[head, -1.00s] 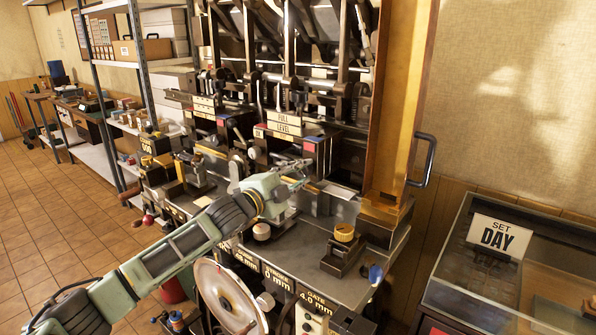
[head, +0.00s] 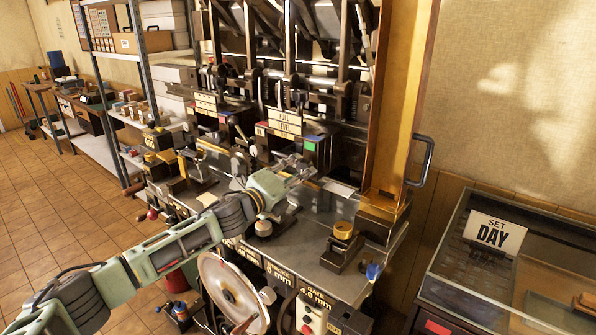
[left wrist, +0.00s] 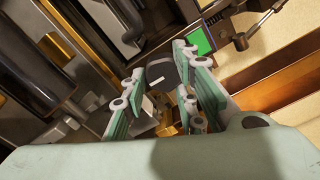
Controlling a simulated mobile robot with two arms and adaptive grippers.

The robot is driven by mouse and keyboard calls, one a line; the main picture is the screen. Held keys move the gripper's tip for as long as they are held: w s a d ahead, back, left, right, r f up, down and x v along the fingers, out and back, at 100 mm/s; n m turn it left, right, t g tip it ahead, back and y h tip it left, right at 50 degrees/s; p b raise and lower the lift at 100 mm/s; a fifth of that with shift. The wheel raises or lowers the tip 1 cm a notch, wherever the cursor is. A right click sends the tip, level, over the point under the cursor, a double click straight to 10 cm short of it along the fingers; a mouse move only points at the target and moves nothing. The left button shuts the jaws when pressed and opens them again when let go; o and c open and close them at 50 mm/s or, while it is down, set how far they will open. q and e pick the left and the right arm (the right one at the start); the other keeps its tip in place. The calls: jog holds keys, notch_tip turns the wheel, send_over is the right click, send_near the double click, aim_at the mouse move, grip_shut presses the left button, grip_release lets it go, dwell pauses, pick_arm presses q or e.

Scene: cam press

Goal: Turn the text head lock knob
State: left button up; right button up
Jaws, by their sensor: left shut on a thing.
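My left gripper (head: 304,168) reaches across the front of the press, just below a small green indicator (head: 309,146). In the left wrist view, the left gripper's fingers (left wrist: 160,82) are closed around a dark, rounded knob (left wrist: 163,72) with a short white mark. I take it for the text head lock knob, though no label for it is readable. In the head view the gripper hides the knob. The green indicator also shows in the left wrist view (left wrist: 200,41), close beyond the fingers. My right gripper is out of view.
A brass-topped knob (head: 343,230) stands on a block at the press table's right. A brass column (head: 395,110) with a dark handle (head: 422,160) rises behind. A pale handwheel (head: 228,290) is below.

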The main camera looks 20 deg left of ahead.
pick_arm(q)
jog(key=shift+a+f+m, duration=0.15)
jog(key=shift+f+m, duration=0.4)
jog(key=shift+m, duration=0.05)
jog(key=o, duration=1)
jog(key=shift+a, duration=0.1)
jog(key=shift+r, duration=0.25)
jog(key=v, duration=1.2)
jog(key=shift+r, duration=0.1)
